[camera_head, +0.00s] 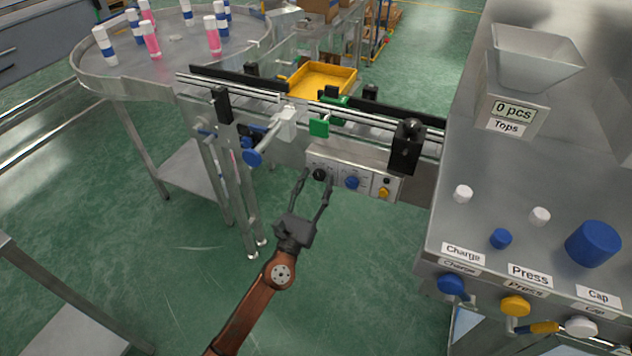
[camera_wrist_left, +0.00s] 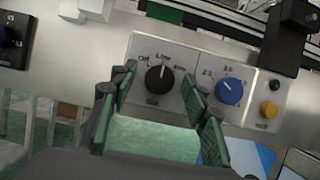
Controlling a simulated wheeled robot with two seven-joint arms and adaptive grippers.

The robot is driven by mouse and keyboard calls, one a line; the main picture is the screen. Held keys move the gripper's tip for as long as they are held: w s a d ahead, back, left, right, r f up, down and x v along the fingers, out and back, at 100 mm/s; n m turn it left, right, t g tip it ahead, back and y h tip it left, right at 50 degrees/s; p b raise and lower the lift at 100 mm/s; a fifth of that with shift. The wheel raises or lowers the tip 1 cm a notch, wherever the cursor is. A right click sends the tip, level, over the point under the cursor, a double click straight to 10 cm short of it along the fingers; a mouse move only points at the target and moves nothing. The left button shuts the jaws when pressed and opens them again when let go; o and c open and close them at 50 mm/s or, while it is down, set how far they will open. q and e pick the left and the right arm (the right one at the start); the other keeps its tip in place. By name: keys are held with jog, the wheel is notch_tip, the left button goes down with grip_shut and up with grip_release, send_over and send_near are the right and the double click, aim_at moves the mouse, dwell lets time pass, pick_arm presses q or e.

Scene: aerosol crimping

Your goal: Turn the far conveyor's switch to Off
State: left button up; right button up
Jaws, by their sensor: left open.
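The conveyor's control panel (camera_head: 340,163) is a light metal plate on the front of the conveyor; it also fills the middle of the left wrist view (camera_wrist_left: 205,60). Its black switch knob (camera_head: 319,174) shows large in the left wrist view (camera_wrist_left: 158,79). "Off" is printed at its upper left, with another small label above it; its pointer appears to point roughly up, away from "Off". My left gripper (camera_head: 317,178) is open, with one finger on each side of the black knob. I cannot tell whether the fingers touch it. My right gripper is not in view.
A blue knob (camera_head: 352,182) and a yellow button (camera_head: 384,193) sit right of the black knob. The crimping machine (camera_head: 470,200) stands at the right. The green floor before the conveyor is clear.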

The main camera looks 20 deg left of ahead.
pick_arm(q)
jog(key=c, duration=1.2)
jog(key=shift+o, duration=0.2)
